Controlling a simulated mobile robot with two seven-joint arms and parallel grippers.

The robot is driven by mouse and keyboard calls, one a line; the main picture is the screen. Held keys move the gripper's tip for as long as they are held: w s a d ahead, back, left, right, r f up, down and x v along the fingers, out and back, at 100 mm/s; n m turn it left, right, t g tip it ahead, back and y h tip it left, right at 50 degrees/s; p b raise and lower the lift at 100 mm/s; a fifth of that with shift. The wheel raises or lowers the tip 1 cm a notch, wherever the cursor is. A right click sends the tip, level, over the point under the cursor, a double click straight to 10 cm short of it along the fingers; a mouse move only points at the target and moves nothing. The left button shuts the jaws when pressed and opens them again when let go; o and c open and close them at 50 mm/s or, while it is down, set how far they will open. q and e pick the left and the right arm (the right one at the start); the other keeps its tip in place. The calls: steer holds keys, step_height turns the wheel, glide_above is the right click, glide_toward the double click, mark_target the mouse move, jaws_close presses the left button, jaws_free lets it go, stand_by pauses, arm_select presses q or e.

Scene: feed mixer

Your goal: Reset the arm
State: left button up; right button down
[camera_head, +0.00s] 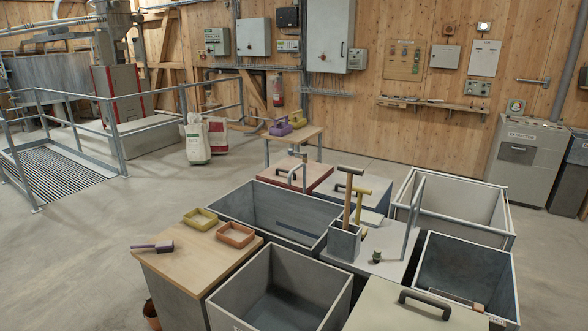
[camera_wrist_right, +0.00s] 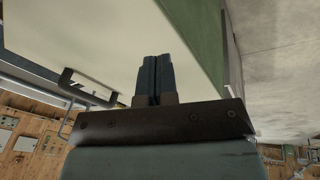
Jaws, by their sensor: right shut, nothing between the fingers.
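My right gripper (camera_wrist_right: 154,65) shows in the right wrist view, its two dark blue fingers together with nothing between them. A pale surface with a dark handle (camera_wrist_right: 84,90), looking like a bin lid, lies behind the fingers at the upper left. I cannot tell how far the fingers are from it. Neither arm shows in the head view, and my left gripper is in no view.
Open grey bins (camera_head: 275,292) and closed lids, one with a dark handle (camera_head: 425,304), crowd the front of the head view. A wooden-topped cabinet (camera_head: 188,258) holds two small trays and a scoop. Bare floor (camera_head: 90,250) lies to the left.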

steer(key=s+a+r+m, duration=0.2)
steer(key=s+r, duration=0.1)
steer(key=s, duration=0.5)
steer(key=s+a+r+m+y, duration=0.1)
steer(key=s+r, duration=0.3)
steer(key=s, duration=0.4)
steer(key=s+a+r+m, duration=0.2)
steer(key=s+r, duration=0.1)
steer(key=s, duration=0.6)
steer(key=w+a+f+t+y, duration=0.1)
steer(key=w+a+f+t, duration=0.2)
steer(key=f, duration=0.3)
steer(key=w+a+f+n+t+y, duration=0.1)
steer(key=w+a+f+t+y, duration=0.1)
steer(key=f, duration=0.4)
steer(key=w+a+t+p, duration=0.1)
steer(key=t, duration=0.1)
steer(key=shift+a+t, duration=0.15)
steer(key=shift+t, duration=0.25)
